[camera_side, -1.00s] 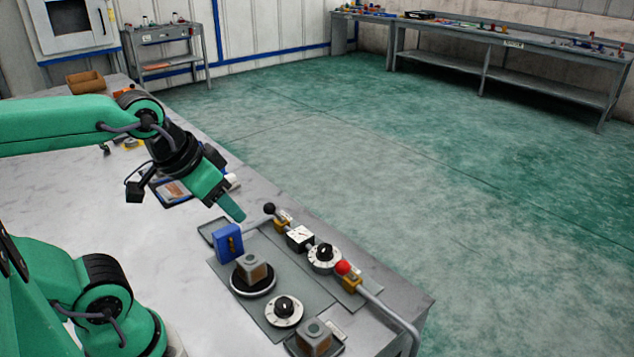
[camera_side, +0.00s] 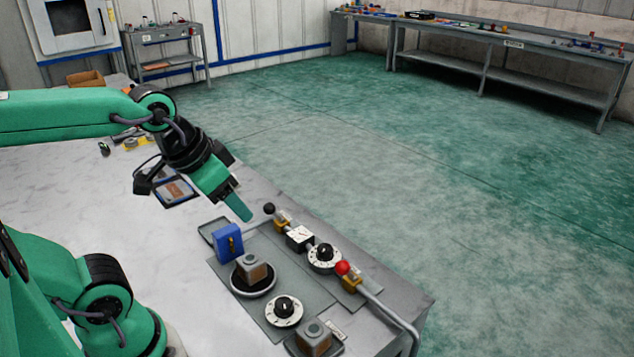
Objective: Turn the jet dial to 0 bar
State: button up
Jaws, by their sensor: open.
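Two round dials with black knobs and white marked rings are in view. One dial (camera_side: 323,257) sits by the pipe line on the right, between a small white-faced box (camera_side: 300,238) and a red ball-topped lever (camera_side: 343,268). The other dial (camera_side: 284,310) sits on the grey plate nearer the front. I cannot tell which is the jet dial, and the markings are too small to read. My gripper (camera_side: 240,210) points down to the right, above the table behind the blue block. It is open and empty, apart from both dials.
A blue block (camera_side: 229,243) stands near the gripper, and a black ball-topped lever (camera_side: 269,209) is close to its right. A brown block (camera_side: 251,268) sits on a round dark base. Another brown block (camera_side: 314,338) stands at the front edge.

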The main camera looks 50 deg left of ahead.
jog(key=w+f+m+g, duration=0.3)
jog(key=w+m, duration=0.2)
jog(key=w, duration=0.6)
jog(key=m+g, duration=0.2)
jog(key=m, duration=0.2)
send_over(325, 248)
notch_tip(325, 248, down, 9)
jog(key=shift+f, duration=0.1)
jog(key=shift+w+f+m, duration=0.1)
jog(key=shift+f+m, duration=0.15)
jog(key=shift+m, duration=0.05)
jog(key=shift+f, duration=0.15)
jog(key=shift+f, duration=3.75)
jog(key=c, duration=1)
